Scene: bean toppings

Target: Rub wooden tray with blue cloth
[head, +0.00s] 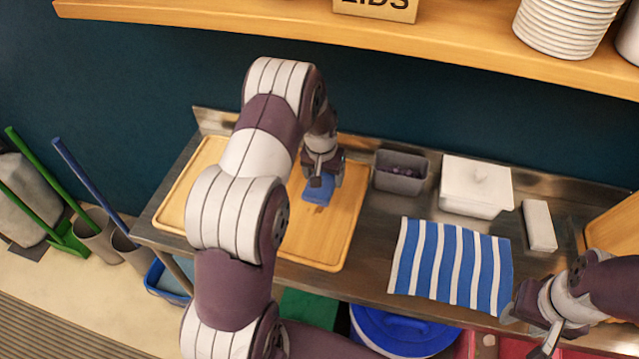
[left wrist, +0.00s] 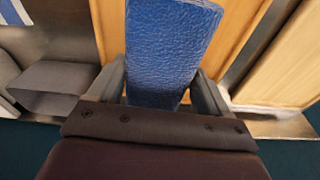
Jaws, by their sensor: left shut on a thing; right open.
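The blue cloth (head: 318,191) is a small folded pad, held by my left gripper (head: 322,172) over the wooden tray (head: 341,225) behind and beside my left arm. A small brown mark shows on the tray just below the cloth. In the left wrist view the cloth (left wrist: 168,50) stands between the two fingers, with the tray (left wrist: 232,45) beyond it. I cannot tell whether the cloth touches the tray. My right gripper (head: 535,335) is open and empty at the lower right, by the counter's front edge.
More wooden board (head: 183,190) shows left of my arm; the wrist view shows a separate board (left wrist: 283,70). A grey bin (head: 400,184), white lidded box (head: 475,190), white block (head: 538,225) and striped cloth (head: 452,265) occupy the counter. A shelf (head: 250,30) hangs above.

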